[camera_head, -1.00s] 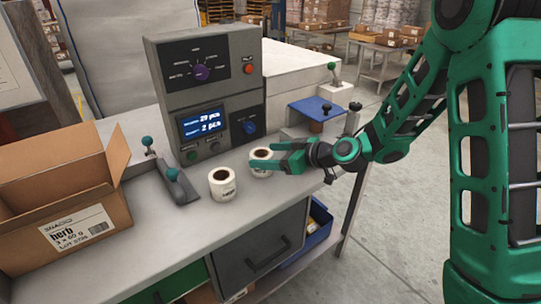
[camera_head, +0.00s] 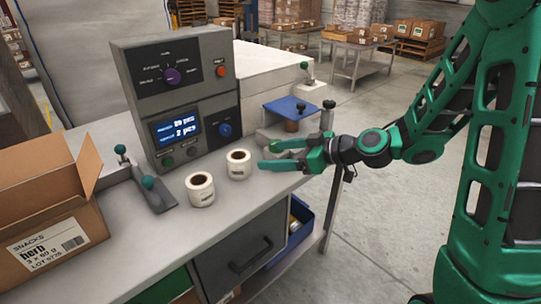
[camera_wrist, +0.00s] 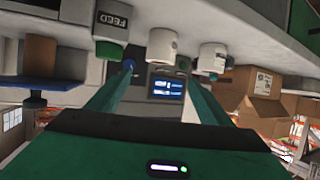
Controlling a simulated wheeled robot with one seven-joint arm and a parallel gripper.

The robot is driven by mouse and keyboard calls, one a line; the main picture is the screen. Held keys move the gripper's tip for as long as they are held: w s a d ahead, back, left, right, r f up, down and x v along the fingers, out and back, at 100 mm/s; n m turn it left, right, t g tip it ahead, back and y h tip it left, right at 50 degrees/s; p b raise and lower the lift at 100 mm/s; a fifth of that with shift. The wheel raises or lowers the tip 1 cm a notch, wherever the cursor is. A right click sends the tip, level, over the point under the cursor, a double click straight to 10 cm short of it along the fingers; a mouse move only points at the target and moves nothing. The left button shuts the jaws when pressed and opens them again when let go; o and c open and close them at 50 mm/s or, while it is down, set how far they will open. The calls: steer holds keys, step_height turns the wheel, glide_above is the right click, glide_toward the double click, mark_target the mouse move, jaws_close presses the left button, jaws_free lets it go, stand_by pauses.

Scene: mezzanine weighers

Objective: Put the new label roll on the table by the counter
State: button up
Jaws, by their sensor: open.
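Two white label rolls with dark cores stand upright on the grey table in front of the counter (camera_head: 182,95). The right roll (camera_head: 239,165) is close to my gripper (camera_head: 266,156); the left roll (camera_head: 200,190) stands a little apart from it. My gripper is open and empty, low over the table, with its fingertips just right of the right roll. Both rolls also show in the wrist view, the right roll (camera_wrist: 162,47) beyond the fingertips and the left roll (camera_wrist: 213,57) beside it. Which roll is new cannot be told from their looks.
An open cardboard box (camera_head: 45,210) stands at the table's left, beside a grey lever unit (camera_head: 153,190). A blue plate on a stand (camera_head: 290,108) is behind my gripper. A blue bin (camera_head: 292,235) sits below the table's right end. Open floor lies to the right.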

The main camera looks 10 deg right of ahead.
steer(key=shift+s+d+r, duration=0.1)
steer(key=shift+s+d, duration=0.05)
steer(key=shift+d, duration=0.05)
steer(key=s+d+f+m+g+h, duration=0.2)
steer(key=s+d+m+h, duration=0.15)
steer(key=s+d, duration=0.35)
steer(key=s+d+f+m+g+h, duration=0.2)
steer(key=s+d+h, duration=0.25)
steer(key=d, duration=0.55)
steer(key=s+d+r+m+g+h, duration=0.1)
steer(key=s+d+r+m+g, duration=0.1)
steer(key=s+d+m, duration=0.3)
steer(key=s+d+r+m+g+h, duration=0.1)
steer(key=s+d+m, duration=0.5)
steer(key=s, duration=0.8)
steer(key=shift+s+d+r+g+h, duration=0.25)
steer(key=shift+d+r+g, duration=0.2)
steer(key=shift+d+g, duration=0.3)
steer(key=shift+w+m, duration=0.15)
steer(key=shift+m, duration=0.1)
